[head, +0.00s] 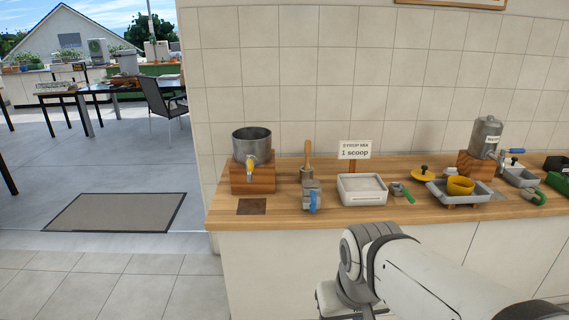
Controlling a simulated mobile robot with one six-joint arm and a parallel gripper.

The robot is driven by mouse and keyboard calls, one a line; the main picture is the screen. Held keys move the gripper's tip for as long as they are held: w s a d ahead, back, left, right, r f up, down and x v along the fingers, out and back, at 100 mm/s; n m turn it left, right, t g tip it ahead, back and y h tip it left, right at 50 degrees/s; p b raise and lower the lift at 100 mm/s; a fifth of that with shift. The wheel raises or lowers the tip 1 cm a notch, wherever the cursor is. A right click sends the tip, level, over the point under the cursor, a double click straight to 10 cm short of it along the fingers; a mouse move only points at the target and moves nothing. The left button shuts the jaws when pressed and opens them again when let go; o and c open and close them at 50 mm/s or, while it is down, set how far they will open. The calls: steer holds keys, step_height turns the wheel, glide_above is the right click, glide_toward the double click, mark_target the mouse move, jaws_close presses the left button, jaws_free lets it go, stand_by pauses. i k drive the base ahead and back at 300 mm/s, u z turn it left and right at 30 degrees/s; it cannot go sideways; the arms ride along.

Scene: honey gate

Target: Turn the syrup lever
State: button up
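A grey metal canister (487,137) stands on a wooden block (477,166) at the right of the counter. It has a small label, too small to read surely, and a tap at its lower right with a blue lever (516,151). An open steel pot (252,145) stands on another wooden block (252,178) at the left, with a yellow tap (250,165) on its front. I cannot tell for sure which handle is the syrup lever. My arm reaches in from the lower right; its fingers do not show, and nothing of mine touches either tap.
The wooden counter (290,222) also holds a wooden-handled tool (307,160), a blue-handled grey item (312,196), a white tray (362,189), a sign reading "1 scoop" (355,149), a green-handled scoop (402,192) and a yellow cup (460,186) on a grey tray. Open floor lies left.

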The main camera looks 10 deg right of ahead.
mark_target(250, 161)
steer(key=z, duration=0.05)
steer(key=i, duration=1)
steer(key=z, duration=0.05)
